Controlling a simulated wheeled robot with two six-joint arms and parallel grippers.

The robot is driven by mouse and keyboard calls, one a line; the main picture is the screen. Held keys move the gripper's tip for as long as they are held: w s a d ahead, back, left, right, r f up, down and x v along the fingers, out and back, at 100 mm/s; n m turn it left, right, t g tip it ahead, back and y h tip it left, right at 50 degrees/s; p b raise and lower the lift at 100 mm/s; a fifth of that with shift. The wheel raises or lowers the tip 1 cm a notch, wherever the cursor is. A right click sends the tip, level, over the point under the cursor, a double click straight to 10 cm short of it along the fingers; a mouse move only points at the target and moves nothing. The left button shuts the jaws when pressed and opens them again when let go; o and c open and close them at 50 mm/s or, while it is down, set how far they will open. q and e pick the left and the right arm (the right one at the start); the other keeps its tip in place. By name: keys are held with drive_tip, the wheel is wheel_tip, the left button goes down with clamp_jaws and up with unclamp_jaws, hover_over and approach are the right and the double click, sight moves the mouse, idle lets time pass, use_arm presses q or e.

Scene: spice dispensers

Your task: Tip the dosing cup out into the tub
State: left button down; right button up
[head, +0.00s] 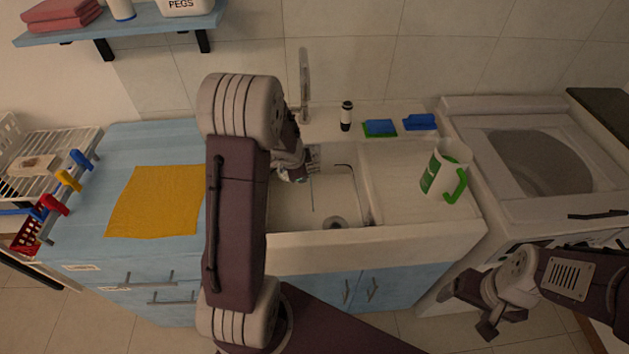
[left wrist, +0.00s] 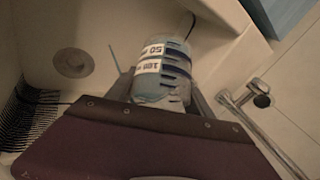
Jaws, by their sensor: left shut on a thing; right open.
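The dosing cup (left wrist: 163,72) is clear with a bluish tint and has white and dark scale marks; its figures read upside down in the left wrist view. My left gripper (head: 296,170) is shut on it, over the left part of the white sink tub (head: 312,212). In the head view my gripper and arm hide most of the cup. The tub's drain (left wrist: 73,63) shows beside the cup in the left wrist view. I cannot tell whether liquid remains in the cup. My right gripper (head: 472,307) is open and empty, in front of the counter.
A white and green jug (head: 441,170) stands on the drainboard right of the basin. Blue sponges (head: 380,127), a small dark bottle (head: 346,116) and a tap (head: 304,85) are behind the tub. A yellow cloth (head: 155,202) lies on the left counter. A washer (head: 480,205) stands right.

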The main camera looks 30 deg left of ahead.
use_arm(q)
drive_tip(key=shift+d+r+y, duration=0.1)
drive_tip(key=shift+d+y, duration=0.05)
drive_tip(key=shift+y, duration=0.25)
drive_tip(key=shift+r+m+y, duration=0.3)
drive_tip(key=shift+m+y, duration=0.1)
drive_tip(key=shift+y, duration=0.4)
idle(0.9)
drive_tip(key=shift+r+m+y, duration=0.2)
drive_tip(key=shift+m+y, duration=0.1)
drive_tip(key=shift+y, duration=0.5)
idle(0.5)
drive_tip(key=shift+d+r+g+y+p, duration=0.1)
drive_tip(key=shift+r+g+y+p, duration=0.2)
drive_tip(key=shift+y+p, duration=0.55)
idle(0.5)
drive_tip(key=shift+w+d+m+y+b, duration=0.15)
drive_tip(key=shift+d+m+y+b, duration=0.4)
drive_tip(key=shift+d+y, duration=0.1)
idle(0.8)
drive_tip(key=shift+d+r+m+y+b, duration=0.1)
drive_tip(key=shift+r+m+y+b, duration=0.2)
drive_tip(key=shift+y+b, duration=0.8)
idle(0.6)
